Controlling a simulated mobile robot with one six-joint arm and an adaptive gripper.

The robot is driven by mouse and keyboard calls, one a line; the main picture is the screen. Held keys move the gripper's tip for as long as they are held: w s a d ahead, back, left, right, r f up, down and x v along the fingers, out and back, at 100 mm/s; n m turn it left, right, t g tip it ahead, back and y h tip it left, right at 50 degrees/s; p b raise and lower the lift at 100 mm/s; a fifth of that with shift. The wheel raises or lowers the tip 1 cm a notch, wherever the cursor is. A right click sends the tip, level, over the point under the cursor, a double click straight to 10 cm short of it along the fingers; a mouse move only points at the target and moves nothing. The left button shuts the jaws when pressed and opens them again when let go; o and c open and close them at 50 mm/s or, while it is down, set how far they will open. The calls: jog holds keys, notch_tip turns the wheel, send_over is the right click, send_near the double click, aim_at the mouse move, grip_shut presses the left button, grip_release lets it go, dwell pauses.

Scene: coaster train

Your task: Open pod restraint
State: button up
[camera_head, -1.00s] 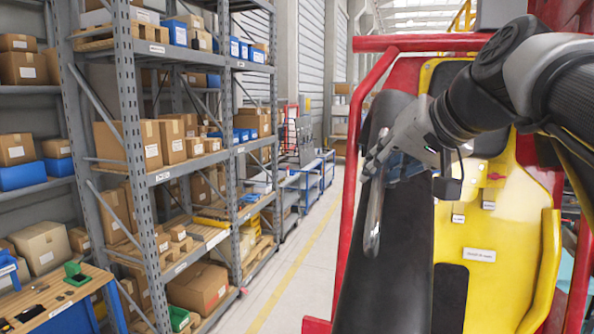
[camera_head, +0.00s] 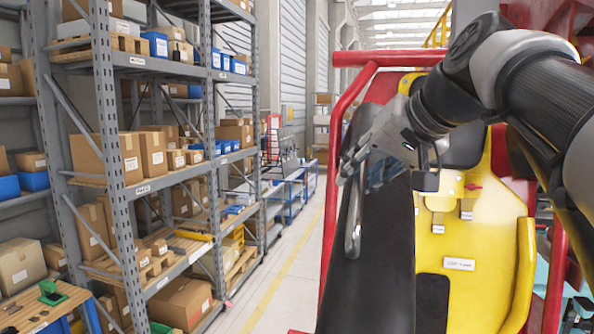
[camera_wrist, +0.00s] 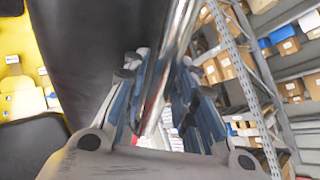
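The pod restraint is a long black padded bar (camera_head: 375,265) standing in front of the yellow pod seat (camera_head: 462,240). A curved chrome handle (camera_head: 353,215) runs along its left side. My gripper (camera_head: 352,165) is at the upper part of this handle. In the wrist view the chrome handle (camera_wrist: 180,35) passes between the fingertips (camera_wrist: 160,75), which press close on both sides of it. The black pad (camera_wrist: 85,50) lies left of the fingers there. The exact contact is partly hidden by the fingers. The pad still covers the left part of the seat.
A red frame tube (camera_head: 335,150) stands just left of the restraint. A grey shelf rack (camera_head: 112,150) with cardboard boxes lines the left. The floor aisle (camera_head: 295,270) between rack and pod is clear. A workbench corner (camera_head: 45,305) shows at lower left.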

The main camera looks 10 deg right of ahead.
jog(key=v, duration=1.2)
